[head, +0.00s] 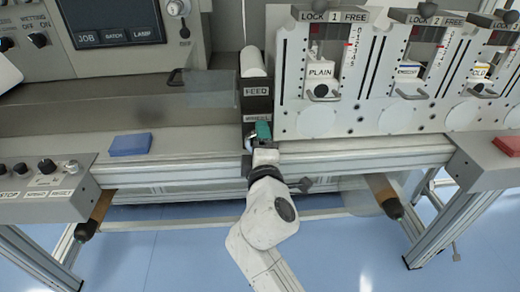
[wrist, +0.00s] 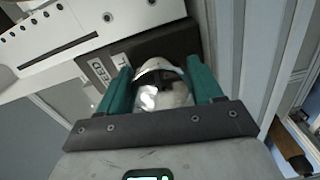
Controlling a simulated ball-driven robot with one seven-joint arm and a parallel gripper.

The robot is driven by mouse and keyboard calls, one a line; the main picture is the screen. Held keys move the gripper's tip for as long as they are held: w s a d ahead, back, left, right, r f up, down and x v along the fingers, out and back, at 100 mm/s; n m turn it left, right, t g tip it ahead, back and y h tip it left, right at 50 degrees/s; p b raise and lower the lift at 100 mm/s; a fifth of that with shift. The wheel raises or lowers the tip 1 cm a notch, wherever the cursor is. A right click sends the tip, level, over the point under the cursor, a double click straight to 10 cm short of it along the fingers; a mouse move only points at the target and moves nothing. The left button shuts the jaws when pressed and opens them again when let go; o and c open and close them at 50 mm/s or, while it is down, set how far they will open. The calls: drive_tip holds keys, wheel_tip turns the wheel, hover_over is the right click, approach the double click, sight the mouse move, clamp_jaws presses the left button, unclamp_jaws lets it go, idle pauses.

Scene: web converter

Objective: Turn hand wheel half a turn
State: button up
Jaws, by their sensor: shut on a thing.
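The hand wheel (wrist: 162,97) is a shiny, rounded silver piece with a dark centre, seen in the wrist view between the two green fingers of my gripper (wrist: 160,68). The fingers sit on either side of it and are shut on it. In the head view my gripper (head: 262,132) is at the front of the dark column marked FEED (head: 257,92), just below its lower label. There my gripper and wrist hide most of the wheel. How far the wheel is turned cannot be told.
White panels marked LOCK and FREE (head: 322,68) stand right of the column. A blue block (head: 130,144) lies on the ledge to the left, and a red one (head: 508,146) is at far right. A button box (head: 45,190) is at left.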

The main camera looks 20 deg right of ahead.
drive_tip(key=m+b, duration=0.1)
drive_tip(key=m, duration=0.1)
drive_tip(key=m+b, duration=0.2)
drive_tip(key=shift+f+m+b, duration=0.3)
drive_tip(key=shift+f+m, duration=0.1)
drive_tip(key=m+b, duration=0.3)
drive_tip(key=shift+f+m, duration=0.1)
drive_tip(key=shift+m, duration=0.2)
drive_tip(key=m+b, duration=0.4)
drive_tip(key=m, duration=0.1)
drive_tip(key=shift+a, duration=0.15)
drive_tip(key=shift+w+m+b, duration=0.1)
drive_tip(key=shift+m+b, duration=0.65)
drive_tip(key=shift+m, duration=0.65)
drive_tip(key=shift+a, duration=0.1)
drive_tip(key=o, duration=0.8)
drive_tip(key=shift+o, duration=0.9)
drive_tip(key=shift+r, duration=0.2)
